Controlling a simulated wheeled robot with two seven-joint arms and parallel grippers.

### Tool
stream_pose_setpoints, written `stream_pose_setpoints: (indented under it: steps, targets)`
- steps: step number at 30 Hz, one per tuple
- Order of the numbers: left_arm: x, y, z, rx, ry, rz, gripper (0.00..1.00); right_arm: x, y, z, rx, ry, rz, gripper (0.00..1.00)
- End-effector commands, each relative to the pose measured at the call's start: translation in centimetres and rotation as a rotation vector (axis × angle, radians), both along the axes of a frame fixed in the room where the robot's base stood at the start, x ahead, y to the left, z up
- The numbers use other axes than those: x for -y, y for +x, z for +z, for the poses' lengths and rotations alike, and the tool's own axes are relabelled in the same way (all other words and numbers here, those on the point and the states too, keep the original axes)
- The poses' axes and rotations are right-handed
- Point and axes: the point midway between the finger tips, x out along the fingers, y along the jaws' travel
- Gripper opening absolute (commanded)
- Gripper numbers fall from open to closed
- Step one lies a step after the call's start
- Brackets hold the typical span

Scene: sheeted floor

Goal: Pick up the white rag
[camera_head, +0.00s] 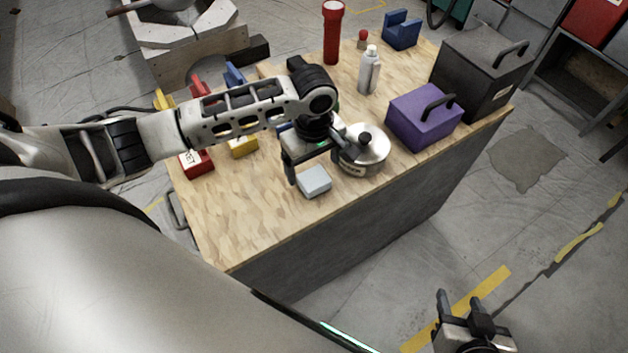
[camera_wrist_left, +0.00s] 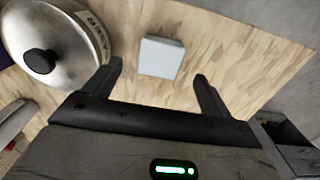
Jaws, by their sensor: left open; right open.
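The white rag (camera_head: 314,181) is a small pale folded block lying flat on the wooden table, near its front edge. In the left wrist view the rag (camera_wrist_left: 161,57) lies just ahead of the fingertips, roughly between their lines. My left gripper (camera_head: 313,167) is open and empty above the table, beside and behind the rag; it also shows in the left wrist view (camera_wrist_left: 159,75). My right gripper (camera_head: 461,299) is open and empty, low at the bottom right, over the floor away from the table.
A metal pot with a black knob (camera_head: 365,150) stands close beside the left gripper. A purple box (camera_head: 424,118), black toolbox (camera_head: 482,72), spray can (camera_head: 369,70) and red flashlight (camera_head: 332,35) stand farther back. The tabletop's front left (camera_head: 235,225) is clear.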

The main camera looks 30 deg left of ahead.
Motion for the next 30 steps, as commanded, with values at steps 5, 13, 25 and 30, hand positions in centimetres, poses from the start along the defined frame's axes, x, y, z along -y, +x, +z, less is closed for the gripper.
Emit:
stream_pose_setpoints:
  steps: [5,13,25,30]
  targets:
    - [0.0,-0.1,-1.9,-0.003,0.003,0.000,0.84,0.0,-0.1,-0.1,-0.002,0.000,0.001,0.47]
    - [0.1,-0.1,-5.2,0.000,0.001,-0.001,0.84,0.0,-0.1,-0.4,-0.003,0.000,0.002,0.47]
    - [0.1,-0.1,-5.3,0.001,0.001,-0.001,0.39,0.0,-0.1,-0.3,-0.002,0.000,0.002,0.47]
    - [0.1,-0.1,-5.2,0.001,0.000,-0.001,0.36,0.0,-0.1,-0.3,-0.001,0.000,0.002,0.47]
